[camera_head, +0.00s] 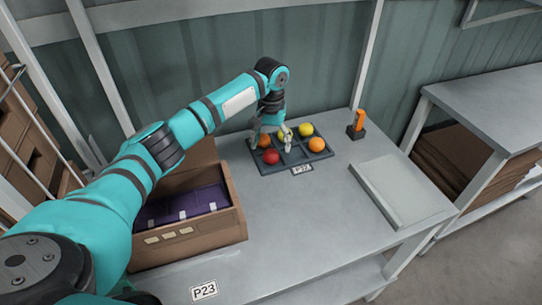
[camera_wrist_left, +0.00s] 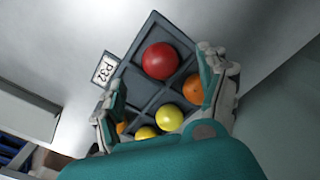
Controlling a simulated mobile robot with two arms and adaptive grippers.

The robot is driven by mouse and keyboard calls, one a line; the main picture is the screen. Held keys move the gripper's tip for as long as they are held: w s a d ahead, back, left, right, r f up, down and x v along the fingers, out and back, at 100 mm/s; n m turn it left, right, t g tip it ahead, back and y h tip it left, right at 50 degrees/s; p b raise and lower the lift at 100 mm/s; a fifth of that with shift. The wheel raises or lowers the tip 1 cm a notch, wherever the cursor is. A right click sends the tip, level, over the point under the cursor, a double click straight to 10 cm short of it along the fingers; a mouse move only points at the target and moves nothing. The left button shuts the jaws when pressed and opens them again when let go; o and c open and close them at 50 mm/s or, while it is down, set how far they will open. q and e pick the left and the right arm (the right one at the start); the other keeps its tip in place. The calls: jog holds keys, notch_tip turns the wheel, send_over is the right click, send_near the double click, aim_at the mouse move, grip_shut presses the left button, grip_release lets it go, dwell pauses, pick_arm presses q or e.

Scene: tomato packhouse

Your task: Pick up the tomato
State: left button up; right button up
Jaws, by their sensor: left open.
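A dark divided tray (camera_head: 291,169) on the grey table holds several round tomatoes: a red one (camera_head: 271,156), an orange one (camera_head: 264,141) beside it, two yellow ones (camera_head: 306,129) at the back and an orange one (camera_head: 316,144) at the right. My left gripper (camera_head: 271,144) is open and empty over the tray, pointing down. In the left wrist view, the red tomato (camera_wrist_left: 160,60) and a yellow tomato (camera_wrist_left: 169,118) show between the open fingers (camera_wrist_left: 163,95); one orange tomato (camera_wrist_left: 122,127) is partly hidden by a finger. My right gripper is not in view.
A brown box (camera_head: 196,232) with purple contents stands at the table's left. An orange-topped object (camera_head: 357,124) stands right of the tray, with a flat pale panel (camera_head: 400,190) at the right edge. The table's front middle is clear. A green wall (camera_head: 200,60) rises behind.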

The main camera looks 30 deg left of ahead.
aim_at(271, 152)
pick_arm(q)
jog(key=f, duration=0.4)
jog(key=shift+s+f, duration=0.2)
jog(key=shift+f, duration=0.15)
jog(key=c, duration=0.9)
